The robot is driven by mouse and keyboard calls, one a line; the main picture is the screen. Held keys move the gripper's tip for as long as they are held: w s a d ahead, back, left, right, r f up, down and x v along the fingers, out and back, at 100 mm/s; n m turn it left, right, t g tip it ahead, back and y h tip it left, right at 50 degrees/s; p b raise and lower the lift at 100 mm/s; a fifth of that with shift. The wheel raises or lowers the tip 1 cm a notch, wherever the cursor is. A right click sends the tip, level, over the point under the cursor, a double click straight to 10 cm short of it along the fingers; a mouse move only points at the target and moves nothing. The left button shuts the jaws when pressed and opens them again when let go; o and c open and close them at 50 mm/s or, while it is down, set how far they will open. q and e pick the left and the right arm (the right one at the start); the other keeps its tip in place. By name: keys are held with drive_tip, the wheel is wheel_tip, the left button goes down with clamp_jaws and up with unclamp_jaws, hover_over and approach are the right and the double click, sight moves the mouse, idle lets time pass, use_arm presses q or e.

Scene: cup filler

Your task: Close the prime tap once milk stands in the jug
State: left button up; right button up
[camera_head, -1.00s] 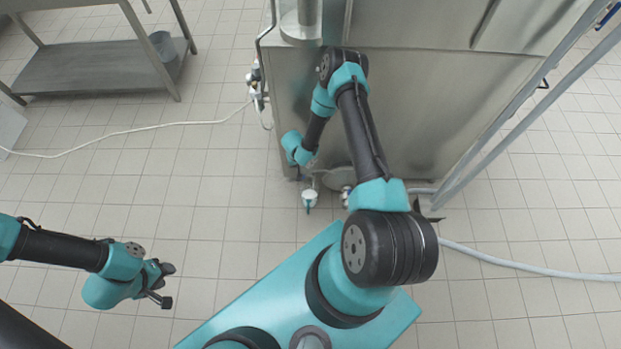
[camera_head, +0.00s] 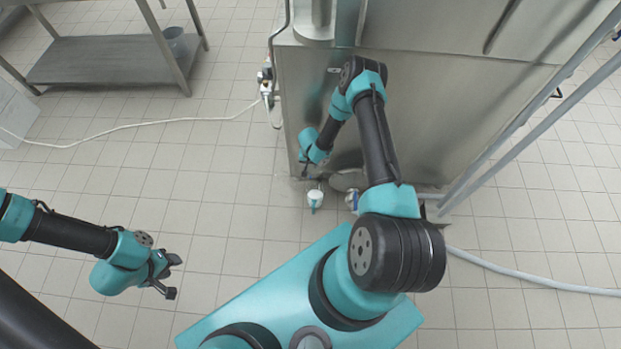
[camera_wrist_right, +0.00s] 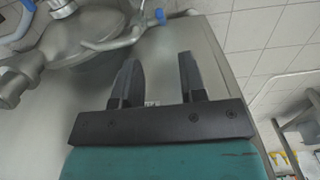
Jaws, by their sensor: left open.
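A small jug (camera_head: 315,197), white with a teal handle, stands near the floor at the machine's lower front corner. Whether the white in it is milk I cannot tell. A small tap or spout (camera_head: 319,184) seems to sit just above it; its lever position is too small to read. My right gripper (camera_head: 305,171) is above and slightly left of the jug, by the machine's face. The right wrist view shows its two fingers (camera_wrist_right: 158,60) apart with nothing between. A metal valve lever (camera_wrist_right: 110,43) lies beyond the left finger. My left gripper (camera_head: 172,277) is open and empty over bare floor.
The steel machine (camera_head: 440,110) fills the back right. A blue-handled valve (camera_head: 351,199) is right of the jug. Steel rails (camera_head: 530,130) slant at the right, and a grey hose (camera_head: 530,282) crosses the floor. A shelf table (camera_head: 105,62) stands far left.

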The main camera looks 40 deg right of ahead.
wheel_tip(320, 180, down, 14)
drive_tip(key=shift+r, duration=0.15)
idle(0.4)
drive_tip(key=shift+c, duration=0.4)
clamp_jaws()
